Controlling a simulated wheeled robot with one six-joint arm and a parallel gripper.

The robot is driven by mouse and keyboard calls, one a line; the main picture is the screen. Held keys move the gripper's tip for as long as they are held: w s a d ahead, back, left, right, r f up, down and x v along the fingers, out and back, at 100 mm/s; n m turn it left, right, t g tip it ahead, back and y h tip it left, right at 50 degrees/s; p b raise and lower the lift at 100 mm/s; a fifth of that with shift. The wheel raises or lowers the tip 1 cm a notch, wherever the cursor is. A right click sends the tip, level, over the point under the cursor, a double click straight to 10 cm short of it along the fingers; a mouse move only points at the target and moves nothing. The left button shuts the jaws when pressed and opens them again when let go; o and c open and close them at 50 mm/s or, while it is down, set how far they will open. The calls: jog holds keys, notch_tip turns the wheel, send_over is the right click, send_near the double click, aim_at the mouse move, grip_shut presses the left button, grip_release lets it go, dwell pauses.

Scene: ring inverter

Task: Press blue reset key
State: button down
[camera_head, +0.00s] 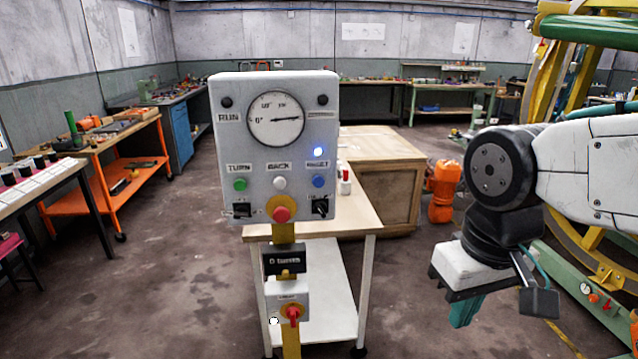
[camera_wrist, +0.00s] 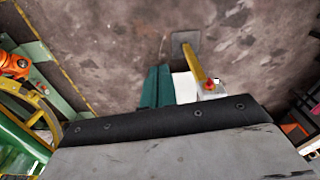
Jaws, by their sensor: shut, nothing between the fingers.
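The blue reset key (camera_head: 319,181) is a round button on the right of a light grey control box (camera_head: 245,130), under a label. A white key (camera_head: 280,183) and a green key (camera_head: 240,184) sit to its left. My gripper (camera_head: 464,312) has teal fingers pointing down, well to the right of the box and lower than the keys. It is shut and empty. In the wrist view my gripper (camera_wrist: 157,88) shows its fingers together over the floor. The keys are not visible in that view.
A red knob (camera_head: 281,214) and a black switch (camera_head: 320,207) sit low on the box. A yellow post (camera_head: 284,235) carries it before a white-legged table (camera_head: 362,222). A wooden crate (camera_head: 390,190) stands behind. A yellow and green machine (camera_head: 590,262) is at right.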

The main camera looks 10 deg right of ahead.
aim_at(323, 184)
jog(key=w+a+r+m+t+y, duration=0.1)
jog(key=w+a+m+t, duration=0.3)
jog(key=w, duration=0.6)
jog(key=w+a+r+m+t+y, duration=0.2)
jog(key=w+a+r+m+t, duration=0.1)
jog(key=w+a+m, duration=0.5)
jog(key=w+a+t, duration=0.1)
jog(key=w, duration=0.2)
jog(key=shift+w+a+y, duration=0.2)
jog(key=shift+a+y, duration=0.1)
jog(key=shift+a, duration=0.1)
jog(key=shift+w, duration=0.15)
jog(key=shift+w+d, duration=0.2)
jog(key=shift+w, duration=4.05)
jog(key=shift+w, duration=0.1)
jog(key=shift+w, duration=0.35)
